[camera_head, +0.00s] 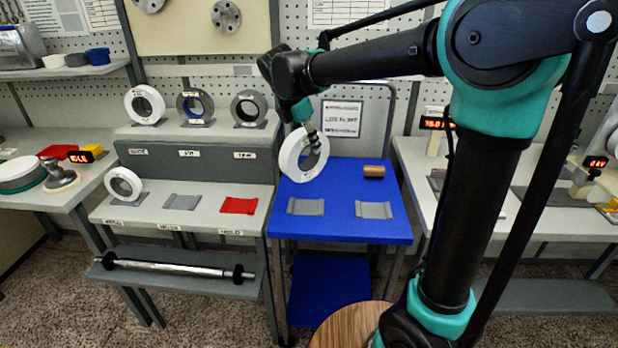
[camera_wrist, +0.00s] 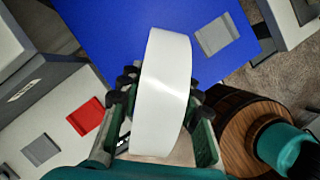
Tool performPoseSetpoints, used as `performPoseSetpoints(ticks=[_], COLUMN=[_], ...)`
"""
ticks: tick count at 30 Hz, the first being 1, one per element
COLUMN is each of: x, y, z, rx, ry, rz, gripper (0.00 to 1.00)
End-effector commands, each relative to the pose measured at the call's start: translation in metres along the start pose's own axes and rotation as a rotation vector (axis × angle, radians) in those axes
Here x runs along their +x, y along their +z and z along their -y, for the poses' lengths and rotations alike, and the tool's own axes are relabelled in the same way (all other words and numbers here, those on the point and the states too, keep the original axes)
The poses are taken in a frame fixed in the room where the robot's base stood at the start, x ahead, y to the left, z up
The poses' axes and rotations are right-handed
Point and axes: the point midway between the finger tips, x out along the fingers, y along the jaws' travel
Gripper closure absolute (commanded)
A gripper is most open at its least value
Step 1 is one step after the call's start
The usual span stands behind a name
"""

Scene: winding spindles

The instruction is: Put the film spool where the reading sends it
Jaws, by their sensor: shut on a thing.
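My gripper (camera_head: 311,134) is shut on a white spool (camera_head: 289,156) and holds it upright above the left part of the blue table. In the wrist view, my gripper (camera_wrist: 160,92) has a finger on each side of the spool's broad white rim (camera_wrist: 163,75). Other ring-shaped spools sit on the grey stand: a white one (camera_head: 134,101), a blue-centred one (camera_head: 184,104) and a grey one (camera_head: 262,104) on top, and another white one (camera_head: 113,183) on the lower step. Red displays (camera_head: 79,156), (camera_head: 433,123) and (camera_head: 596,162) show on the side benches; their digits are hard to read.
The blue table (camera_head: 340,230) bears two grey holders (camera_head: 305,207) (camera_head: 373,210) and a brown cylinder (camera_head: 374,171). The stand's lower step has an empty grey holder (camera_head: 182,202) and an empty red holder (camera_head: 238,205). A metal shaft (camera_head: 172,267) lies below. A round wooden top (camera_head: 338,325) is in front.

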Motion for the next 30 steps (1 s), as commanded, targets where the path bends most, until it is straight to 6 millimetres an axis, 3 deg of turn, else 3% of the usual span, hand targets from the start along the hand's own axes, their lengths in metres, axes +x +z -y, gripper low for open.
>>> performPoseSetpoints(ticks=[3, 9, 24, 30], x=[0.026, 0.059, 0.104, 0.107], y=[-0.011, -0.024, -0.043, -0.044], z=[-0.001, 0.0, 0.0, 0.0], rx=[0.0, 0.0, 0.0, 0.0], ry=[0.0, 0.0, 0.0, 0.0], rz=[0.0, 0.0, 0.0, 0.0], gripper=[1.0, 1.0, 1.0, 1.0])
